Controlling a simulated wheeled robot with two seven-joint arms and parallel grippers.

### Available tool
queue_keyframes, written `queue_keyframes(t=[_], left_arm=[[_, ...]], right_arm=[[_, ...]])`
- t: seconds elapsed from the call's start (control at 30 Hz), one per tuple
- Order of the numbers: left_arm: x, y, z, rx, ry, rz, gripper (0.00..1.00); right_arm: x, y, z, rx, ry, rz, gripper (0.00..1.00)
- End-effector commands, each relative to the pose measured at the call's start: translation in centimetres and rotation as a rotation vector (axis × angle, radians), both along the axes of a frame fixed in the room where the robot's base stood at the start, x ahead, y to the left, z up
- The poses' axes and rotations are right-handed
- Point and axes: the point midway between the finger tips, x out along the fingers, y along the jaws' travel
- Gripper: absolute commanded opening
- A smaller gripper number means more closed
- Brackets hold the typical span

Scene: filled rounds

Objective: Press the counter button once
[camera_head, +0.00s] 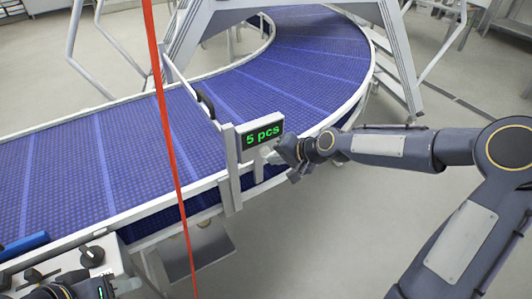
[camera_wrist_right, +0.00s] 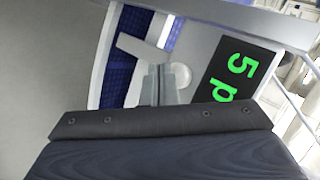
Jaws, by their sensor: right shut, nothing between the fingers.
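The counter (camera_head: 263,133) is a pale box on a post at the conveyor's near edge. Its green display reads "5 pcs" and shows sideways in the right wrist view (camera_wrist_right: 236,72). A round, pale button (camera_wrist_right: 181,75) sits beside the display in that view. My right gripper (camera_head: 270,155) is shut and empty, just below the display. In the right wrist view its fingertips (camera_wrist_right: 158,80) overlap the button's edge; I cannot tell whether they touch it. Dark parts of my left arm show at the bottom left; its fingers cannot be made out.
A blue conveyor belt (camera_head: 300,62) with pale side rails curves from the left to the back. A grey control box (camera_head: 65,270) with black knobs stands at the lower left. A red strand (camera_head: 165,110) runs down the head view. Grey floor is open at the lower middle.

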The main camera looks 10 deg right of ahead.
Motion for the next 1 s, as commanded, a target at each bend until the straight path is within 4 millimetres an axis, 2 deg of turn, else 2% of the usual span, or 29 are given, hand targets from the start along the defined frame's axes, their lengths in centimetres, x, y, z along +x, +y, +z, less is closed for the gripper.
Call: queue_keyframes(t=[0.57,1.0], left_arm=[[0.00,0.00,-0.02,0.000,0.000,0.000,0.36],[0.00,0.00,-0.27,0.000,0.000,0.000,0.36]], right_arm=[[0.03,0.02,-0.01,0.000,0.000,0.000,0.00],[0.80,0.30,0.02,0.000,0.000,0.000,0.00]])
